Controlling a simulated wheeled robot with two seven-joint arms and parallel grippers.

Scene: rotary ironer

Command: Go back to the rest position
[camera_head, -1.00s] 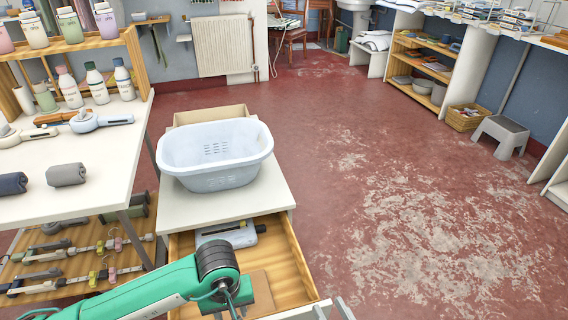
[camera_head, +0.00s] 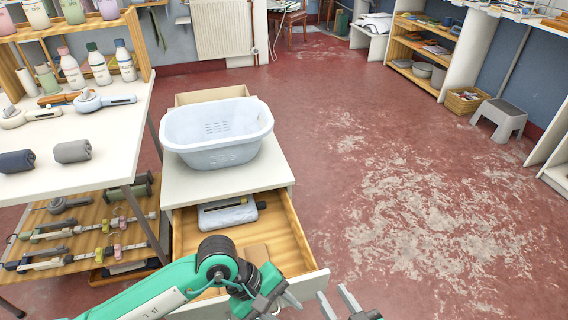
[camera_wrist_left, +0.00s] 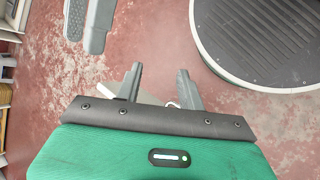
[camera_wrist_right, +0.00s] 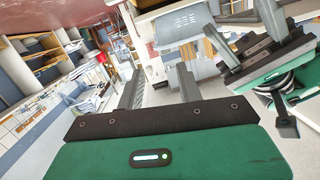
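My left arm (camera_head: 165,290) comes in from the lower left in the head view, over the front of the open drawer (camera_head: 300,225). Its gripper (camera_head: 284,300) is just past the drawer's front edge. In the left wrist view its two fingers (camera_wrist_left: 160,82) stand apart, with nothing clearly held. My right gripper (camera_head: 331,291) shows only its fingers and a bit of its body at the bottom edge, right of the left one. In the right wrist view its fingers (camera_wrist_right: 157,78) are apart and empty. The left gripper (camera_wrist_right: 262,48) also shows there, close by.
A pale blue basket (camera_head: 217,150) stands on the white cabinet top. A grey and white item (camera_head: 228,212) lies in the drawer. A table (camera_head: 80,150) with bottles is at left. A grey stool (camera_head: 500,117) stands far right. The red floor between is clear.

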